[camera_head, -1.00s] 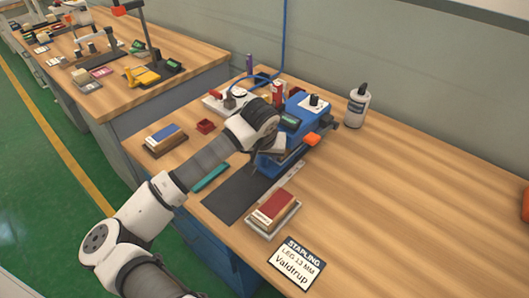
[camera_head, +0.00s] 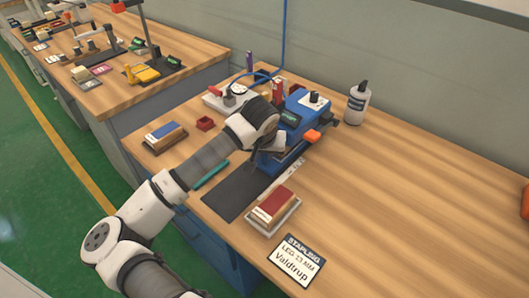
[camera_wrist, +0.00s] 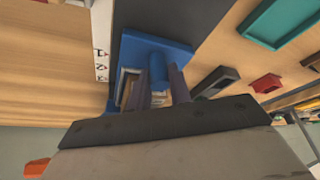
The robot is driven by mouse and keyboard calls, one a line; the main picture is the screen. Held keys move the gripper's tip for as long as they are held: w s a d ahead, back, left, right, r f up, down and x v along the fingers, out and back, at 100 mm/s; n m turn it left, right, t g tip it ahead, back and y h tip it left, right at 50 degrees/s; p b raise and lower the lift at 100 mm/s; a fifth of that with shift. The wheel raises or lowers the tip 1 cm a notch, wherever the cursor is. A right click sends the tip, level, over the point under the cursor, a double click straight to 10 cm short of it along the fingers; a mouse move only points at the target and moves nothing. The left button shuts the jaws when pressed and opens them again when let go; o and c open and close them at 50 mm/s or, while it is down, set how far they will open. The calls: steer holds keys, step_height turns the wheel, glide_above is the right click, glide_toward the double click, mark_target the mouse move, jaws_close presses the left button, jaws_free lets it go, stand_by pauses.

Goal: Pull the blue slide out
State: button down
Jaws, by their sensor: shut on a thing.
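A blue stapling machine (camera_head: 297,128) stands on the wooden bench, with an orange part on its right side. In the wrist view the blue slide (camera_wrist: 150,50) shows as a flat blue plate with an upright blue post. My gripper (camera_wrist: 158,76) is shut on this post, one finger on each side. A pale metallic strip shows in the slot beside the left finger. In the head view my gripper (camera_head: 256,160) is at the front left of the machine, above the dark mat (camera_head: 235,193). My wrist partly hides the slide there.
A tray with a red-and-cream block (camera_head: 272,206) lies in front of the machine. A white bottle (camera_head: 357,104) stands behind right. A teal tray (camera_head: 211,174), small red box (camera_head: 205,124) and blue-topped block (camera_head: 165,135) lie left.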

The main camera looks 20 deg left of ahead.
steer(key=shift+s+a+f+b, duration=0.15)
steer(key=shift+s+f+b, duration=0.15)
steer(key=shift+b, duration=0.55)
steer(key=s+a+b, duration=0.1)
steer(key=s+b, duration=0.3)
steer(key=s+a+b, duration=0.2)
steer(key=s+b, duration=0.2)
steer(key=s, duration=0.1)
steer(key=s+a+b, duration=0.2)
steer(key=s+b, duration=0.3)
steer(key=shift+r, duration=0.15)
steer(key=shift+s+a+r+b, duration=0.15)
steer(key=shift+s+b, duration=0.15)
steer(key=shift+s, duration=0.3)
steer(key=c, duration=1.3)
jaws_free()
steer(key=shift+s, duration=0.15)
steer(key=shift+r, duration=0.1)
steer(key=v, duration=1.3)
steer(key=shift+s+r, duration=0.15)
steer(key=shift+r, duration=0.1)
